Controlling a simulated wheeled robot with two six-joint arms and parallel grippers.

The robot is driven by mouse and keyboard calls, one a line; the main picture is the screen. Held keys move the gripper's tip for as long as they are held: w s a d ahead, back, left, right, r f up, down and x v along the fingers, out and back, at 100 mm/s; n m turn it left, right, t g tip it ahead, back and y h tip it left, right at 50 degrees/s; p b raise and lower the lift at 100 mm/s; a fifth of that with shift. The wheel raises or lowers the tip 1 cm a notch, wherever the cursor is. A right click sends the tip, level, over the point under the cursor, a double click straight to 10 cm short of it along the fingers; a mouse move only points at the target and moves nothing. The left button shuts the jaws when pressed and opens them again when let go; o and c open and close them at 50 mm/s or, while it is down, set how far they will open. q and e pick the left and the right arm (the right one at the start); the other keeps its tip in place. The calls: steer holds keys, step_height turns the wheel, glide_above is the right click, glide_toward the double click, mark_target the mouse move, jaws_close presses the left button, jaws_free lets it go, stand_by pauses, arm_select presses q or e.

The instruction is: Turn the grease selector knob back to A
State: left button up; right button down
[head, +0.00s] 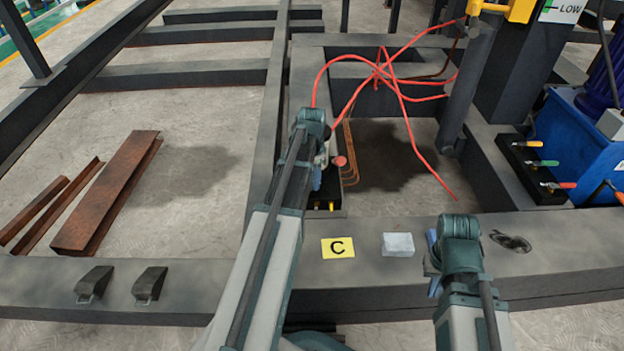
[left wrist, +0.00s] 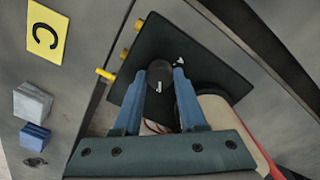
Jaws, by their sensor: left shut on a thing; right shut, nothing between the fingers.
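The black selector knob (left wrist: 160,75) stands on a dark plate (left wrist: 205,62) in the left wrist view. A small pale mark shows on the knob's near side and another white mark lies on the plate just right of it; I cannot read either. My left gripper (left wrist: 160,92) has its two blue fingers shut on the knob, one on each side. In the head view my left gripper (head: 317,177) hides the knob and most of the plate. My right gripper (head: 433,252) is shut and empty above the front beam.
A yellow C card (head: 337,248) and a pale block (head: 398,244) lie on the front beam (head: 560,265). Red hoses (head: 408,95) loop behind the plate. Yellow fittings (left wrist: 105,75) stick out of the plate's edge. A blue unit with levers (head: 580,130) stands at right.

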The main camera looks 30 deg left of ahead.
arm_select(q)
jaws_close()
steer(key=n, duration=0.3)
steer(key=shift+n, duration=0.4)
steer(key=n, duration=0.3)
steer(key=shift+n, duration=0.3)
steer(key=n, duration=0.4)
steer(key=shift+n, duration=2.4)
